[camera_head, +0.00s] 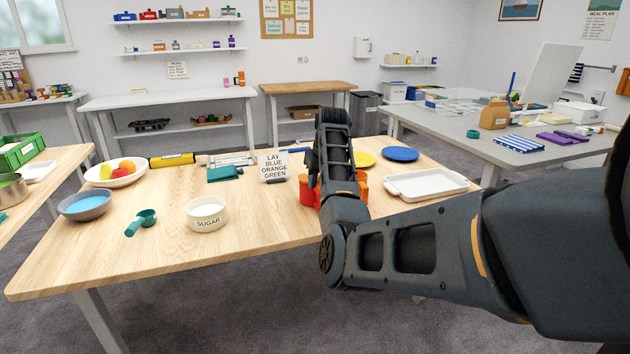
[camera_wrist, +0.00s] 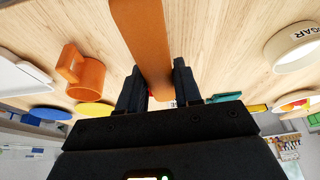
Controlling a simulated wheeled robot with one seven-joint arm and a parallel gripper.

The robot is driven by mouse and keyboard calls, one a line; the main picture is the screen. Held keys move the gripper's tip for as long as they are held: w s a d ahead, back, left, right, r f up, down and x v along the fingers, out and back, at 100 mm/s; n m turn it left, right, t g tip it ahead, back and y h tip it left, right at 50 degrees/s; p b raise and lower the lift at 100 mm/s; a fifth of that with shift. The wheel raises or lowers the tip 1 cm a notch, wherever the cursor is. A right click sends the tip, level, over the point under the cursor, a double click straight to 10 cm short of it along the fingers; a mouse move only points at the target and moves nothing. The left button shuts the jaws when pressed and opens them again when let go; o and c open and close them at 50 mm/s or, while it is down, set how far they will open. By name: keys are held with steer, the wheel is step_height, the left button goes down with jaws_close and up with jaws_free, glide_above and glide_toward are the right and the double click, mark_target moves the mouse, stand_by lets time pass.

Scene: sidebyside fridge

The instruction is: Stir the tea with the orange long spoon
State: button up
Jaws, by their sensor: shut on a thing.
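My gripper (camera_wrist: 158,80) is shut on a long flat orange piece, which looks like the orange long spoon (camera_wrist: 143,38). The piece runs from between the fingers to the top edge of the wrist view. An orange mug (camera_wrist: 88,78) with a handle stands on the table beside it in that view. In the head view, the orange mug (camera_head: 362,188) shows partly behind my arm, and a red-orange piece (camera_head: 307,192) shows on the arm's other side. My arm hides the fingertips and spoon there. No tea is visible, and the spoon's far end is out of view.
The wooden table (camera_head: 260,238) holds a white sugar bowl (camera_head: 207,216), green scoop (camera_head: 147,217), blue-filled bowl (camera_head: 84,205), and fruit bowl (camera_head: 116,174). A white tray (camera_head: 427,186) and blue plate (camera_head: 400,153) lie right. The front left is clear.

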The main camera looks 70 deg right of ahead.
steer(key=w+a+f+n+y, duration=0.1)
steer(key=a+f+n, duration=0.2)
steer(key=a, duration=1.6)
steer(key=w+a+f+n+t+y, duration=0.1)
steer(key=a+f+n, duration=0.2)
steer(key=a+f, duration=0.8)
steer(key=w+a+f+n+y, duration=0.1)
steer(key=a+f, duration=0.6)
steer(key=a, duration=2)
steer(key=shift+w+a+f+n, duration=0.25)
steer(key=shift+w+n, duration=0.2)
steer(key=shift+n, duration=0.65)
steer(key=shift+d, duration=0.1)
